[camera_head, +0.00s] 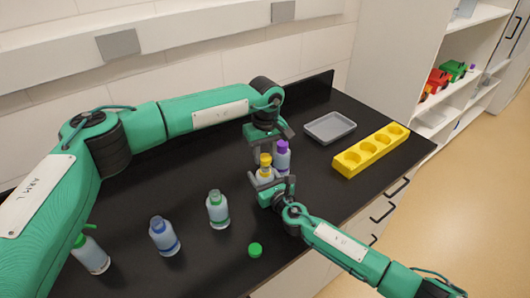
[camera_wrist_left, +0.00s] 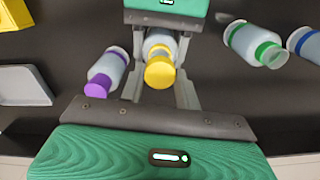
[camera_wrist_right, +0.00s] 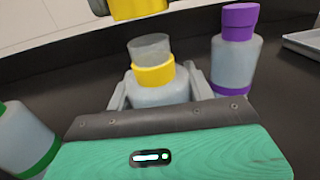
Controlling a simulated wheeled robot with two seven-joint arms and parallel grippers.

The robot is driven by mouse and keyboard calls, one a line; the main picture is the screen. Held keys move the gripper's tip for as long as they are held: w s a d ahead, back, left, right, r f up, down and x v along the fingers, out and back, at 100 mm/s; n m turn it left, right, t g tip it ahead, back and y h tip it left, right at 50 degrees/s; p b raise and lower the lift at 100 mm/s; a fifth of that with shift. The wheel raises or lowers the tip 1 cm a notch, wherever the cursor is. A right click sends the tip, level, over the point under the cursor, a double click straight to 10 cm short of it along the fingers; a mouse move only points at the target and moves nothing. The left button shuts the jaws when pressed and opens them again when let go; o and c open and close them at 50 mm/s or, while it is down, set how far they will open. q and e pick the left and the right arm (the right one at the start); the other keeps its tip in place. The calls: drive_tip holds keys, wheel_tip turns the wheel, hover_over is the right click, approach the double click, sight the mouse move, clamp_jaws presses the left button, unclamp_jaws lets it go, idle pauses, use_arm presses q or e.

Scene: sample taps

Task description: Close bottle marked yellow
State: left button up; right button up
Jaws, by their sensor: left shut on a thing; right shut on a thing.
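The yellow-marked bottle (camera_head: 264,174) stands upright on the dark counter. My right gripper (camera_wrist_right: 160,95) is shut around its body, just below the yellow collar (camera_wrist_right: 153,74). Its clear neck (camera_wrist_right: 149,47) is open and bare in the right wrist view. The yellow cap (camera_head: 265,159) is held by my left gripper (camera_wrist_left: 160,85), which points down from above. In the right wrist view the cap (camera_wrist_right: 138,8) is above the neck with a small gap, slightly to the left. In the left wrist view the cap (camera_wrist_left: 160,72) hides part of the bottle.
A purple-capped bottle (camera_head: 282,157) stands close beside the yellow one. A green-marked bottle (camera_head: 218,210), a blue-marked bottle (camera_head: 163,236) and a green-topped bottle (camera_head: 90,254) stand left. A loose green cap (camera_head: 255,250) lies in front. A grey tray (camera_head: 330,127) and yellow holder (camera_head: 371,151) are right.

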sight(264, 175)
use_arm(q)
drive_tip(key=shift+f, duration=0.9)
drive_tip(key=shift+f, duration=0.5)
drive_tip(key=m, duration=0.6)
drive_tip(key=shift+m, duration=0.3)
drive_tip(key=m, duration=0.6)
drive_tip(key=shift+m, duration=0.3)
drive_tip(key=o, duration=0.9)
